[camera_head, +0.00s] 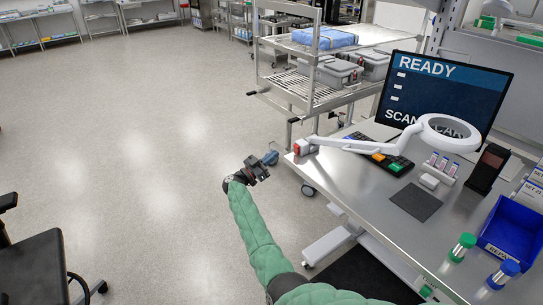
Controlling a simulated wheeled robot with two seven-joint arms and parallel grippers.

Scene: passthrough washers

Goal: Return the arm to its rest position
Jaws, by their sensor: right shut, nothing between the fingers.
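My right arm, in a green sleeve, comes in from the bottom of the head view and reaches up and away over the floor. Its dark right gripper (257,170) is shut and empty, to the left of the steel workbench (331,177) and apart from it. A blue part (270,158) shows just beyond the gripper; I cannot tell what it belongs to. My left gripper is not in view.
The bench holds a monitor (449,90), a ring lamp (448,132), a blue bin (510,232) and capped bottles. A wire cart (291,79) stands behind. A black chair (38,262) is at lower left. The floor (130,150) between is clear.

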